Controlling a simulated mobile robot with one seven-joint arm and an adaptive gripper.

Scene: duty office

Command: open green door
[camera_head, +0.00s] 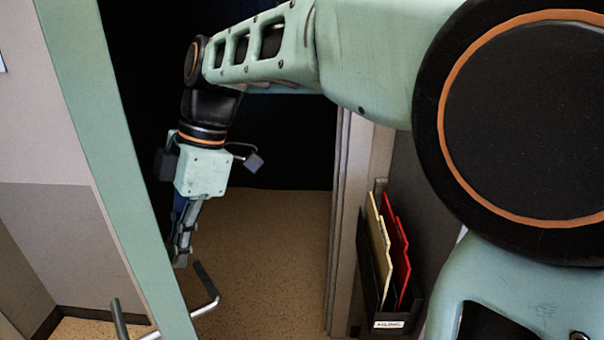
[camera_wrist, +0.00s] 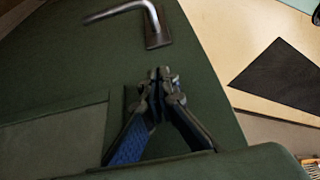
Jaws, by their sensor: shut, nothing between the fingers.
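The green door (camera_head: 110,130) stands ajar in the head view, seen nearly edge-on as a pale green strip. Bent metal lever handles show on both sides of it; the right-hand handle (camera_head: 208,290) is just below my gripper (camera_head: 181,262). My gripper is shut and empty, pointing down on the right side of the door, close to its face. In the wrist view the door's face (camera_wrist: 60,70) is dark green, with the handle (camera_wrist: 155,25) beyond my fingertips (camera_wrist: 160,75). My gripper is apart from the handle. Whether it touches the door face I cannot tell.
Right of the door is an open doorway with brown floor (camera_head: 265,240) and darkness behind. The grey door frame (camera_head: 340,240) bounds it on the right. A wall file holder (camera_head: 388,325) with beige and red folders hangs beside the frame. A pale wall (camera_head: 45,120) is at left.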

